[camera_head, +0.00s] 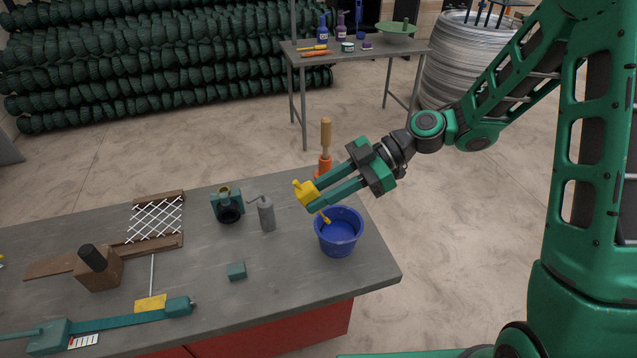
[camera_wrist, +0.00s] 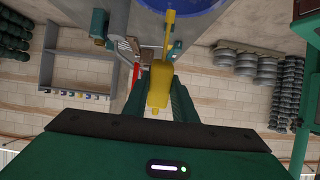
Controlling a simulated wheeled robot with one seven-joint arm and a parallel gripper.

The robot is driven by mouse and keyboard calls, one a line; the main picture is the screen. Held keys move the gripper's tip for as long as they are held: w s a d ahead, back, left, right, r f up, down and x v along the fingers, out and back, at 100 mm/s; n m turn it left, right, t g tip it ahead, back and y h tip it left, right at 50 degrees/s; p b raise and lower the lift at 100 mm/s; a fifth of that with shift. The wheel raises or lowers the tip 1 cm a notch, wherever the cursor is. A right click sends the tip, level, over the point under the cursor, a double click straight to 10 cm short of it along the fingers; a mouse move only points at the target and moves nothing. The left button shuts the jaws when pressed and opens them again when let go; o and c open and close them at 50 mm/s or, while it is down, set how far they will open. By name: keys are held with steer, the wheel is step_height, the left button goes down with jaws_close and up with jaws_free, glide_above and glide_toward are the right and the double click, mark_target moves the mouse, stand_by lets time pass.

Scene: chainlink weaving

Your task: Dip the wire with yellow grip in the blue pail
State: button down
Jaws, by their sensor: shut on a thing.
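My gripper (camera_head: 325,194) is shut on the yellow grip (camera_head: 304,192) of the wire, above the right end of the workbench. The grip also shows between the fingers in the wrist view (camera_wrist: 159,86). A short yellow length of the wire (camera_head: 325,217) points down from the grip toward the blue pail (camera_head: 338,238). Its lower end appears over or inside the pail's rim; I cannot tell whether it touches what is in the pail. The pail stands upright on the bench, and its edge also shows at the top of the wrist view (camera_wrist: 205,8).
On the grey bench (camera_head: 290,270), a grey canister (camera_head: 266,214), a teal device (camera_head: 228,204) and a small teal block (camera_head: 237,271) lie left of the pail. An orange-based wooden-handled tool (camera_head: 325,148) stands behind my gripper. Bare bench lies in front of the pail.

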mark_target(326, 217)
steer(key=shift+w+d+f, duration=0.15)
steer(key=shift+d+f, duration=0.35)
steer(key=shift+f, duration=0.65)
steer(key=shift+w+d+f, duration=0.15)
steer(key=shift+d+f, duration=0.4)
steer(key=shift+f, duration=0.55)
steer(key=shift+w+d+f, duration=0.15)
steer(key=shift+d+f, duration=0.35)
steer(key=shift+f, duration=0.65)
steer(key=shift+s+a+r, duration=0.15)
steer(key=shift+a+r, duration=0.4)
steer(key=shift+r, duration=0.65)
steer(key=shift+s+a+r, duration=0.2)
steer(key=shift+a+r, duration=0.3)
steer(key=shift+r, duration=0.65)
steer(key=shift+s+a+r, duration=0.15)
steer(key=shift+a+r, duration=0.4)
steer(key=shift+r, duration=0.65)
steer(key=shift+r, duration=2.5)
